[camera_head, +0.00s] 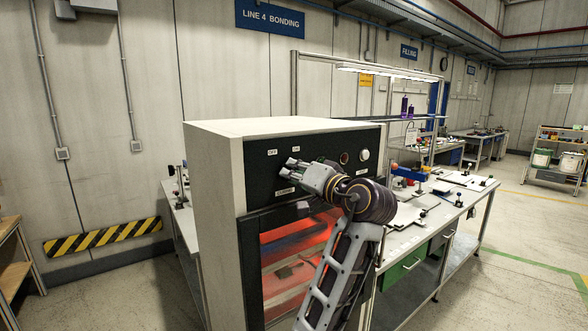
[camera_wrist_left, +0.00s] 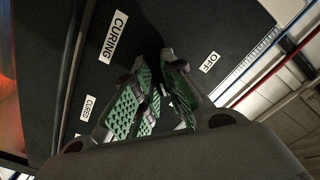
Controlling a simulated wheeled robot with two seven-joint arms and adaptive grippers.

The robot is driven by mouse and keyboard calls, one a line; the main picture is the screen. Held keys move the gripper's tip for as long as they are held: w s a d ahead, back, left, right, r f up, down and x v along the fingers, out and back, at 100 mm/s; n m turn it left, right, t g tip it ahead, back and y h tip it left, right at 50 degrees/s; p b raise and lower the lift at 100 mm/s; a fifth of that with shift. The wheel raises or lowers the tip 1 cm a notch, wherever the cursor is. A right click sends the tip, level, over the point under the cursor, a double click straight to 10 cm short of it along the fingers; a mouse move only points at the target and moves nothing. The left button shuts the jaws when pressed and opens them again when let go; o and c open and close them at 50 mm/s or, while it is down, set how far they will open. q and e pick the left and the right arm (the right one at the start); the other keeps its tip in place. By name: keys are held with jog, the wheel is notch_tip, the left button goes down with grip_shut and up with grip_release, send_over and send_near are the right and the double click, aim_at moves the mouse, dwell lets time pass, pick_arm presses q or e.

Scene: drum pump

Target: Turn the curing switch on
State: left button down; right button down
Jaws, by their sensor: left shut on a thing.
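The curing oven (camera_head: 216,170) is a white cabinet with a black control panel (camera_head: 325,150). On the panel are an OFF label (camera_head: 272,152), an ON label (camera_head: 296,149) and a CURING label (camera_head: 285,190). My left gripper (camera_head: 287,168) is at the panel, below the OFF and ON labels and above CURING. In the left wrist view its green-padded fingers (camera_wrist_left: 164,97) are close together, beside the CURING label (camera_wrist_left: 113,37) and OFF label (camera_wrist_left: 209,62). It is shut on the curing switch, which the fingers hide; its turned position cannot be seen. My right gripper is out of view.
A red-lit window (camera_head: 290,265) is below the panel. A round white knob or lamp (camera_head: 364,155) sits at the panel's right. A workbench (camera_head: 412,245) with boards and fixtures stands to the right. The floor (camera_head: 510,250) on the right is clear.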

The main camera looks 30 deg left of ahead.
pick_arm(q)
jog(key=shift+m, duration=0.3)
jog(key=c, duration=1.5)
grip_release()
jog(key=v, duration=1.2)
jog(key=shift+f, duration=0.1)
